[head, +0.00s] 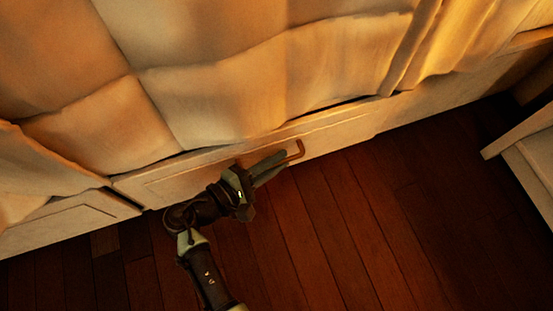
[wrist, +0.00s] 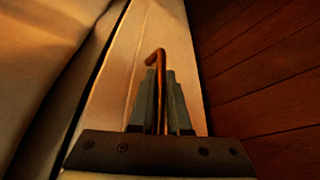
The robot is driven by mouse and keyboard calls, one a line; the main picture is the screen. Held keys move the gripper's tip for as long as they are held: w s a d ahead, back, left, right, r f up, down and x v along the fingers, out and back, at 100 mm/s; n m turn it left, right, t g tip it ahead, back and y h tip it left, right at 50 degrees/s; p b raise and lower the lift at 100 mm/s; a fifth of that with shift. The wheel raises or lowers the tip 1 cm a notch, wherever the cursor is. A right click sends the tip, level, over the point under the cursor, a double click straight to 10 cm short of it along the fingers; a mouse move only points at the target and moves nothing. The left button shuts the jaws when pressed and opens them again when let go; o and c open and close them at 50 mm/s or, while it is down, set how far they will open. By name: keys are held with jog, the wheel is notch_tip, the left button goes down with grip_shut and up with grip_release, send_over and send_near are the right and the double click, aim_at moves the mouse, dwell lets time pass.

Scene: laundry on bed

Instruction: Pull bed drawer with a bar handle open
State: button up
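The bed drawer (head: 225,161) has a long pale front below the bedding, and it looks flush or nearly flush with the bed side. Its copper-coloured bar handle (head: 299,149) sticks out from the front. My gripper (head: 272,167) reaches along the drawer front from the left to the handle. In the wrist view the handle (wrist: 159,60) runs between the two grey fingers of my gripper (wrist: 161,88), which are close on both sides of it. The fingers look closed on the bar. Its far bent end shows beyond the fingertips, and the fingers hide part of the bar in the head view.
Quilted bedding (head: 220,80) hangs over the bed's edge just above the drawer. Another drawer front (head: 70,222) is at the left. A pale piece of furniture (head: 530,150) stands at the right. The dark wooden floor (head: 350,220) before the drawer is clear.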

grip_shut()
dwell(1.0)
